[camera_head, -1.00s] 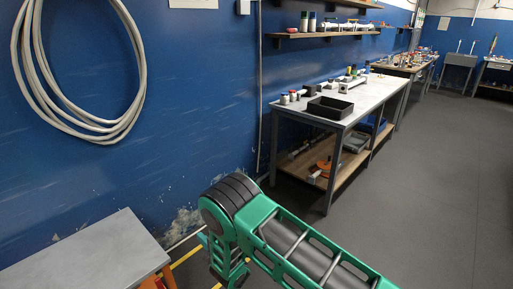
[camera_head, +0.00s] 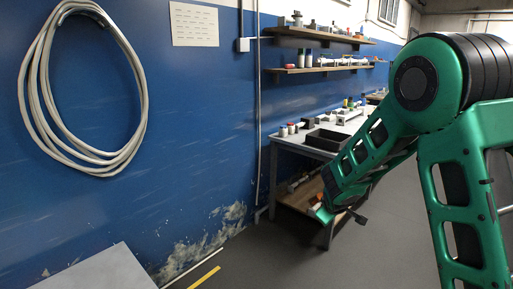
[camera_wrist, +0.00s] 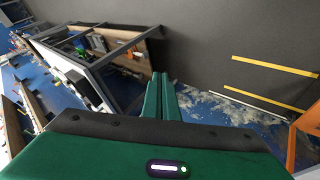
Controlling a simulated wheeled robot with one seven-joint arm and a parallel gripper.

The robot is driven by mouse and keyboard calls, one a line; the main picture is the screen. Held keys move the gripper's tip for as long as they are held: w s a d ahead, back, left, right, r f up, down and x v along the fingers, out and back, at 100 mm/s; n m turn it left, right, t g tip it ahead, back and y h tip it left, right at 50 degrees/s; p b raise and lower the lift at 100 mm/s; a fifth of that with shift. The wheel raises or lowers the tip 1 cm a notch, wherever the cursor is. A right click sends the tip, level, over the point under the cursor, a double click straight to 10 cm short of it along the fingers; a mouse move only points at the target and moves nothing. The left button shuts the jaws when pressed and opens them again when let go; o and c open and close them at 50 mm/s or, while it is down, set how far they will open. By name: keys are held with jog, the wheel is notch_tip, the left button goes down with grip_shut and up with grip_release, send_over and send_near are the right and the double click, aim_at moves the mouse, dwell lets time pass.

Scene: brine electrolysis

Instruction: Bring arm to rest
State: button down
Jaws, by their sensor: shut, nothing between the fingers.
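My gripper shows in the wrist view (camera_wrist: 161,97) as two green fingers side by side, shut and empty. In the head view my green arm is large at the right, bent at a joint near the top. Its forearm slopes down to the left in front of the workbench. The far end of the arm is small and dark against the bench's lower shelf, so the fingers cannot be made out there.
A workbench (camera_head: 285,138) with a black tray (camera_head: 326,140) stands behind my arm. Wall shelves (camera_head: 318,69) hold bottles. A coiled hose (camera_head: 32,100) hangs on the blue wall. A grey table (camera_head: 100,272) is at the lower left.

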jog(key=s+d+r+m+g, duration=0.2)
jog(key=s+d+r+m, duration=0.2)
jog(key=s+d, duration=0.55)
jog(key=s+d+r+m+g, duration=0.35)
jog(key=s+d, duration=0.25)
jog(key=s, duration=0.6)
jog(key=s+r+m+g+y, duration=0.1)
jog(key=s+m, duration=0.2)
jog(key=s, duration=0.9)
jog(key=s+a+r+m+g+y, duration=0.1)
jog(key=s+r+m, duration=0.1)
jog(key=s, duration=1.1)
jog(key=shift+m+g+y, duration=0.3)
jog(key=shift+m+g, duration=0.05)
jog(key=shift+m, duration=0.2)
jog(key=shift+a, duration=0.15)
